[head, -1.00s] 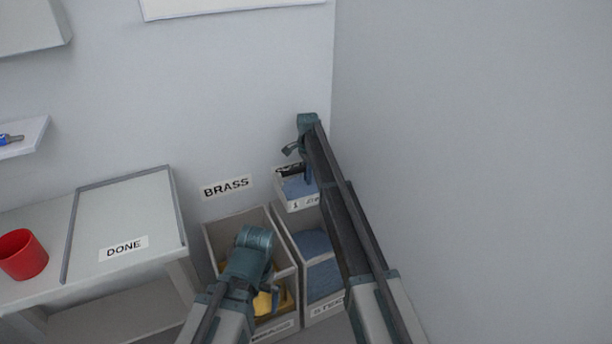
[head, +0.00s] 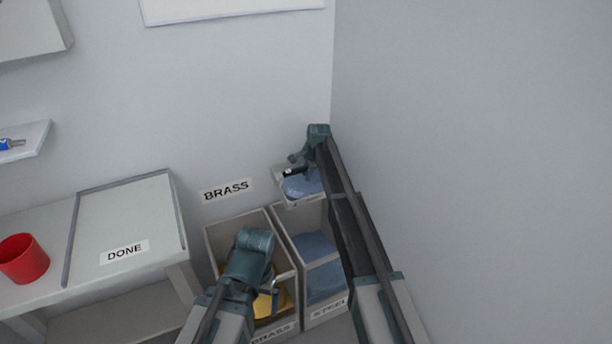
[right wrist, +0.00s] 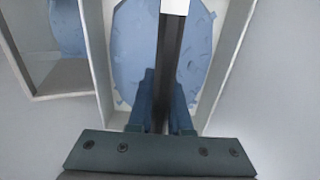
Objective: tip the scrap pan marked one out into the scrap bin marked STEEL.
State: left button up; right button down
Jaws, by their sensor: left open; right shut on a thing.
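The scrap pan (head: 282,187) is a small pale box with blue scrap in it, above the back of the scrap bin marked STEEL (head: 325,312). My right gripper (head: 303,172) is shut on the pan's dark handle bar, also seen in the right wrist view (right wrist: 171,55). The scrap still lies in the pan, which looks tilted; its front marking cannot be read now. The STEEL bin holds blue scrap, and my right arm hides its right side and part of its label. My left gripper (head: 272,290) is open and empty, over the scrap bin marked BRASS (head: 216,240).
The BRASS bin with yellow scrap stands directly left of the STEEL bin. Further left is a table with a DONE tray (head: 140,210) and a red cup (head: 22,258). A shelf (head: 38,142) is on the wall. A bare wall (head: 480,170) closes the right side.

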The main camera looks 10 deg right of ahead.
aim_at(317, 196)
jog(key=s+t+b, duration=0.1)
jog(key=t+y+b, duration=0.1)
jog(key=t, duration=0.1)
jog(key=shift+s+d+b, duration=0.25)
jog(key=shift+s+b, duration=0.15)
jog(key=t+b, duration=0.1)
jog(key=s+t+b, duration=0.1)
jog(key=b, duration=0.1)
jog(key=shift+s+d+f+t+y, duration=0.1)
jog(key=shift+d+f+t+y, duration=0.05)
jog(key=shift+d+t+y, duration=0.2)
jog(key=t+b, duration=0.1)
jog(key=b, duration=0.1)
jog(key=s+f+t+b, duration=0.1)
jog(key=b, duration=0.2)
jog(key=s+t+y+b, duration=0.1)
jog(key=b, duration=0.1)
jog(key=shift+s+d+f, duration=0.1)
jog(key=shift+d+f, duration=0.15)
jog(key=shift+f, duration=0.05)
jog(key=shift+s+d+f+t+y+b, duration=0.3)
jog(key=shift+s+f+t+b, duration=0.5)
jog(key=shift+b, duration=1.55)
jog(key=shift+s+d+f+t+y+b, duration=0.1)
jog(key=shift+s+f+t+y+b, duration=0.6)
jog(key=shift+b, duration=1.65)
jog(key=shift+w+r+t+h, duration=0.25)
jog(key=shift+r+h, duration=0.05)
jog(key=shift+h, duration=0.05)
